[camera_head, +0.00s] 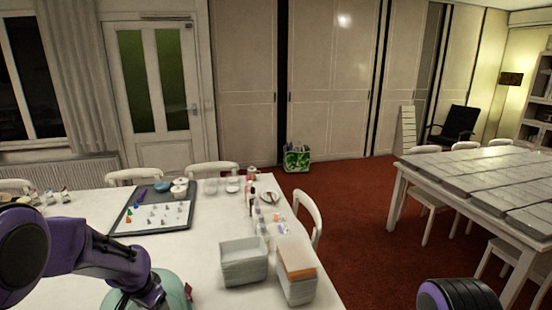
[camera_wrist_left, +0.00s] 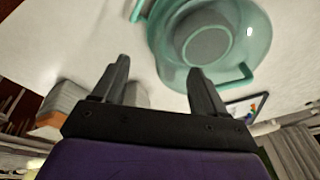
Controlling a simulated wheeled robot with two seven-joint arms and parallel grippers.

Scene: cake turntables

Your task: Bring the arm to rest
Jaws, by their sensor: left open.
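My left gripper (camera_wrist_left: 162,75) is open, its two dark fingers apart with nothing between them. In the head view my purple left arm comes in from the left, and the left gripper (camera_head: 152,296) is low in the picture by a teal round vessel (camera_head: 177,287). In the left wrist view this see-through teal vessel (camera_wrist_left: 172,62) with handles lies beyond the fingertips; I cannot tell if a finger touches it. My right gripper is not in view; only a dark purple part of mine shows at the bottom right of the head view.
On the white table (camera_head: 215,292), a grey bin (camera_head: 243,262) and an orange-topped box (camera_head: 296,272) stand right of the gripper. A dark tray (camera_head: 150,228) with small piping tips lies behind. Bottles (camera_head: 258,215) line the right side. White chairs surround the table.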

